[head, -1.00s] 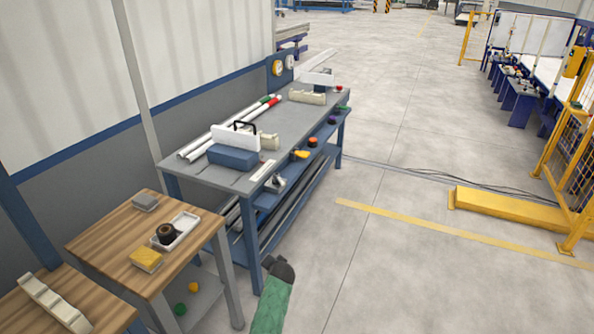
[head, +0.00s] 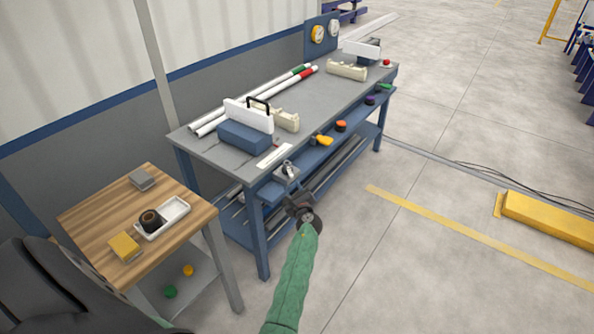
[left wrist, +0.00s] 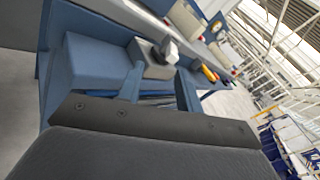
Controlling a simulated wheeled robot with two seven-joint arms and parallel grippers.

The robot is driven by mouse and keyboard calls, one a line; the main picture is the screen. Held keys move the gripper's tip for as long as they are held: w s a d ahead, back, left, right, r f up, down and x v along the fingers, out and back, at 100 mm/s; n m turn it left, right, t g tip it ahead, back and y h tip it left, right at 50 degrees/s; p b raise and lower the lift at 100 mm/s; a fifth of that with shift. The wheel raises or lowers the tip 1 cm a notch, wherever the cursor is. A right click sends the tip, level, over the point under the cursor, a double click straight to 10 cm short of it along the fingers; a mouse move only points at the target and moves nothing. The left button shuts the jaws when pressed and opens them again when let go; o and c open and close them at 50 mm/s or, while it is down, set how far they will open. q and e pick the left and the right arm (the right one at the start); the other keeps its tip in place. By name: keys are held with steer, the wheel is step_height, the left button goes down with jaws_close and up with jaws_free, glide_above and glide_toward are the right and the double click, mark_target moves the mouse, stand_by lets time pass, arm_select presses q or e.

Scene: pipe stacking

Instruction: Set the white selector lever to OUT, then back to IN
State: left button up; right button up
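The selector lever (head: 288,167) is a small pale lever on a grey box (head: 285,177) at the front edge of the blue workbench (head: 203,153). In the left wrist view the lever (left wrist: 169,51) shows as a light grey knob on its box (left wrist: 148,60), just beyond the fingertips. I cannot read any IN or OUT marking. My right gripper is not in view.
A yellow handle (head: 323,140) and an orange knob (head: 340,126) sit along the bench front, right of the lever. A wooden side table (head: 85,213) stands left.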

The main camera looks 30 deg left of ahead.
mark_target(290, 174)
arm_select(q)
steer(key=m, duration=0.3)
steer(key=r+m+t, duration=0.1)
steer(key=m, duration=0.1)
steer(key=shift+w+d, duration=0.2)
steer(key=shift+d, duration=0.1)
steer(key=shift+w+a+m, duration=0.1)
steer(key=shift+w+m, duration=0.1)
steer(key=shift+m, duration=0.3)
steer(key=shift+w+a, duration=0.2)
steer(key=shift+p+x, duration=0.9)
steer(key=shift+x, duration=2.55)
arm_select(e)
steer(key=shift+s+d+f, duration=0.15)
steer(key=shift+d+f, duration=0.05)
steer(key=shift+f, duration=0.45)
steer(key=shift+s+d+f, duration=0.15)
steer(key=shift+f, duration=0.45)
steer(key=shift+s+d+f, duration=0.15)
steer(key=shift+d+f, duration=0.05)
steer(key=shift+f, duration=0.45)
arm_select(q)
steer(key=shift+f, duration=0.15)
steer(key=shift+c, duration=0.3)
jaws_close()
